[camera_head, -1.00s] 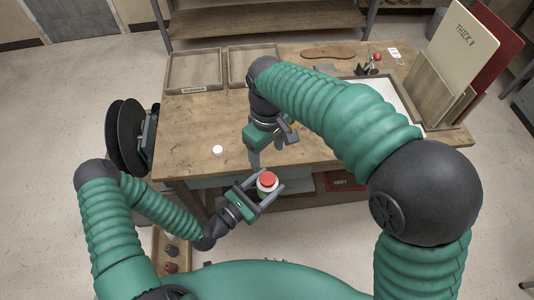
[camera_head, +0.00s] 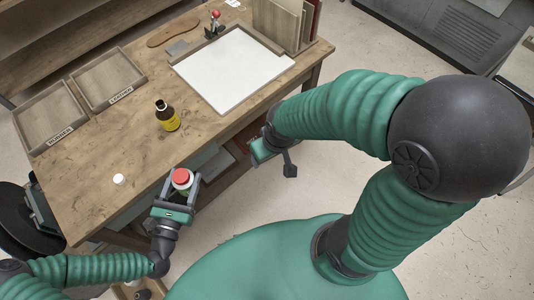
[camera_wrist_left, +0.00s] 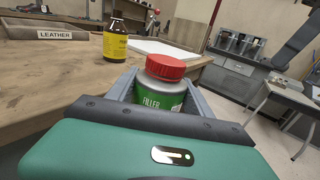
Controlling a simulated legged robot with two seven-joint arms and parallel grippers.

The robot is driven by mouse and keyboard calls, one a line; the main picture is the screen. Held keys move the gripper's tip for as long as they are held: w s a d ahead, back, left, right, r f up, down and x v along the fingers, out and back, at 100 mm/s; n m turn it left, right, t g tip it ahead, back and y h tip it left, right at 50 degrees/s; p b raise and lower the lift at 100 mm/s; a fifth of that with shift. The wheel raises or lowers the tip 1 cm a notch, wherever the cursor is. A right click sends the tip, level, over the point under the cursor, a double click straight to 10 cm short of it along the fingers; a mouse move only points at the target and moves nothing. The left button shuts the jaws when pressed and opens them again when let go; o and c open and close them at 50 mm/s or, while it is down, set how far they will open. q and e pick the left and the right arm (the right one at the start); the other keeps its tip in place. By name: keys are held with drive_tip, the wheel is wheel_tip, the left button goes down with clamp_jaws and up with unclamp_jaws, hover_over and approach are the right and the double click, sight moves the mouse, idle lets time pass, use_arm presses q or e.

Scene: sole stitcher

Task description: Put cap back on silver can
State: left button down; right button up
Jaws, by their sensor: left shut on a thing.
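My left gripper (camera_head: 178,195) is shut on a silver can with a green FILLER label (camera_wrist_left: 162,97), in front of the table's front edge. A red cap (camera_head: 181,176) sits on top of the can; it also shows in the left wrist view (camera_wrist_left: 166,67), looking level. Whether it is fully seated I cannot tell. My right gripper (camera_head: 285,162) is off the table's front edge, to the right of the can and apart from it. Its fingertips are partly hidden, so its opening is unclear.
A yellow-labelled bottle with a black cap (camera_head: 167,116) stands on the workbench (camera_head: 100,150). A small white round thing (camera_head: 118,179) lies near the front edge. Trays labelled RUBBER (camera_head: 47,115) and LEATHER (camera_head: 108,79) and a white board (camera_head: 232,68) are farther back.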

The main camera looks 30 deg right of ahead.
use_arm(q)
drive_tip(key=shift+w+a, duration=0.1)
drive_tip(key=shift+a, duration=0.2)
drive_tip(key=shift+d, duration=0.1)
drive_tip(key=shift+w+r+n+y, duration=0.15)
drive_tip(key=shift+r+n+y, duration=0.1)
drive_tip(key=shift+n+y, duration=0.05)
drive_tip(key=a+r+n+t+y, duration=0.1)
drive_tip(key=a+r+n+y, duration=0.1)
drive_tip(key=a+n+y, duration=0.4)
drive_tip(key=a+r+n+t+y, duration=0.1)
drive_tip(key=a+r+n+y, duration=0.2)
drive_tip(key=a+n+y, duration=0.4)
drive_tip(key=a+y, duration=0.6)
drive_tip(key=a, duration=0.4)
drive_tip(key=shift+w+a+r+y, duration=0.25)
drive_tip(key=shift+w+a+y, duration=0.05)
drive_tip(key=shift+y, duration=0.1)
